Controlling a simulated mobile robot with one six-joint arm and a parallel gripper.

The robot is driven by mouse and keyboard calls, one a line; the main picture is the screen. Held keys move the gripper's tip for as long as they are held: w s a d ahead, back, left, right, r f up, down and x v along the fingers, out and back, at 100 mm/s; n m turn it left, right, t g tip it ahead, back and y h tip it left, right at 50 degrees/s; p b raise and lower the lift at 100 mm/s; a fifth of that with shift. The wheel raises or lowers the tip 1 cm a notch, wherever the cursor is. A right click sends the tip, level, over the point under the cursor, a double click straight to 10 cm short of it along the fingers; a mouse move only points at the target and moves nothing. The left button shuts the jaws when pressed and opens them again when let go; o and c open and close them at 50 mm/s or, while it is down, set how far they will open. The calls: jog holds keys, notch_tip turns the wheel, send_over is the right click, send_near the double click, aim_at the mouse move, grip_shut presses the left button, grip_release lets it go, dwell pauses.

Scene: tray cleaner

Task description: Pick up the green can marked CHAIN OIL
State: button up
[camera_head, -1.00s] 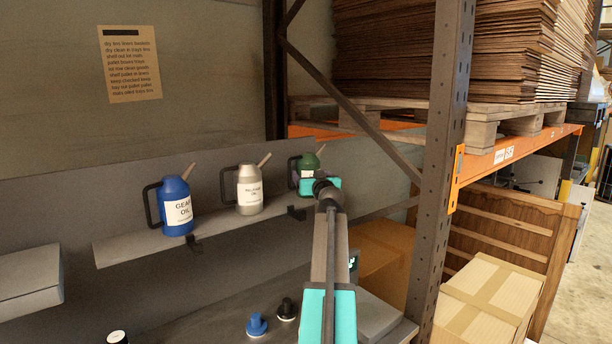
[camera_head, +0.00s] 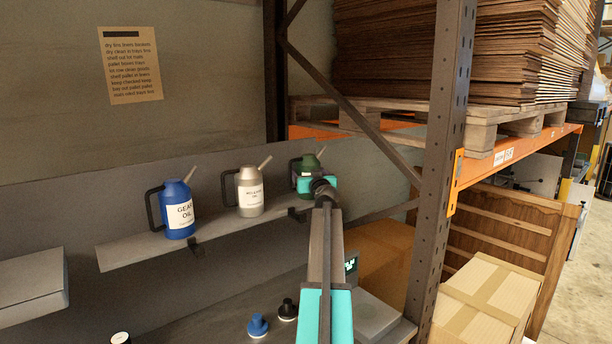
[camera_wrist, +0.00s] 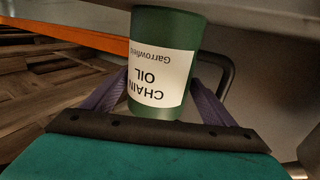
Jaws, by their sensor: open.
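The green can (camera_head: 308,163) stands at the right end of the grey wall shelf, its lower part hidden behind my gripper in the head view. In the wrist view the green can (camera_wrist: 165,60) shows upside down, with a white label reading CHAIN OIL. My gripper (camera_wrist: 160,100) is open, with one purple finger on each side of the can. The can's handle shows at the right in the wrist view. I cannot tell whether the fingers touch the can. My gripper's teal body (camera_head: 317,184) is right in front of the can.
A grey can (camera_head: 250,191) and a blue GEAR OIL can (camera_head: 177,210) stand to the left on the shelf (camera_head: 125,255). A metal rack upright (camera_head: 437,190) stands close on the right. Blue and black knobs lie on the lower surface.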

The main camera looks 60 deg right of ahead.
jog(key=shift+w+d, duration=0.5)
jog(key=shift+w, duration=0.05)
jog(key=c, duration=1.6)
jog(key=shift+r, duration=0.1)
jog(key=shift+c, duration=0.3)
jog(key=shift+r, duration=0.1)
notch_tip(320, 180, up, 18)
jog(key=b, duration=0.3)
